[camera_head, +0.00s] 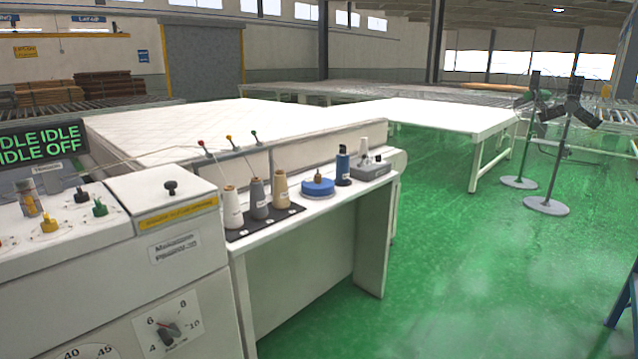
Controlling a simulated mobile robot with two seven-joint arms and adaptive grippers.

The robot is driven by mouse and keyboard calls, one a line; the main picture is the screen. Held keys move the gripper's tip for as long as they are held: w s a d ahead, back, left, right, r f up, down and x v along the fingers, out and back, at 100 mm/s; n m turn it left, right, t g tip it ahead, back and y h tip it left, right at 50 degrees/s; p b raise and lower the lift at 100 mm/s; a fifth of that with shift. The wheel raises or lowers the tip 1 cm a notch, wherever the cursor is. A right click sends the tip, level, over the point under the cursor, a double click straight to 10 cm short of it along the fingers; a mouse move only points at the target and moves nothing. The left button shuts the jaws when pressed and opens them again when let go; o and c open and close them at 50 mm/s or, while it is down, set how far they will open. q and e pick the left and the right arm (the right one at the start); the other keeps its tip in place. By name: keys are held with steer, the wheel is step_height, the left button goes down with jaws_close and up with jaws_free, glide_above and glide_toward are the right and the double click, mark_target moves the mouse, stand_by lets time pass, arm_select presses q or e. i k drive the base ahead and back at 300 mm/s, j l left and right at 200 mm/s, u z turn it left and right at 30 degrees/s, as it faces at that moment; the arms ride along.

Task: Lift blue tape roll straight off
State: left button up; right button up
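The blue tape roll (318,188) lies flat on the narrow white shelf (322,206) of the machine. A small knob or pin shows at the middle of its top. To its left stand thread cones, the closest a beige one (280,188). To its right stands a dark blue bottle (343,166) with a black top, close to the roll. Neither of my grippers is in view. Nothing is seen touching the roll from above.
A grey cone (258,198) and a white cone (232,207) stand on a black mat, with thin thread guides above. A grey box (369,170) sits at the shelf's right end. A low white wall (300,153) runs behind the shelf. Green floor (440,270) is open at right.

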mark_target(317, 185)
steer(key=i+l+u, duration=0.15)
steer(key=i+l, duration=0.6)
steer(key=i+l+u, duration=0.15)
steer(key=i+l, duration=0.6)
steer(key=l, duration=0.2)
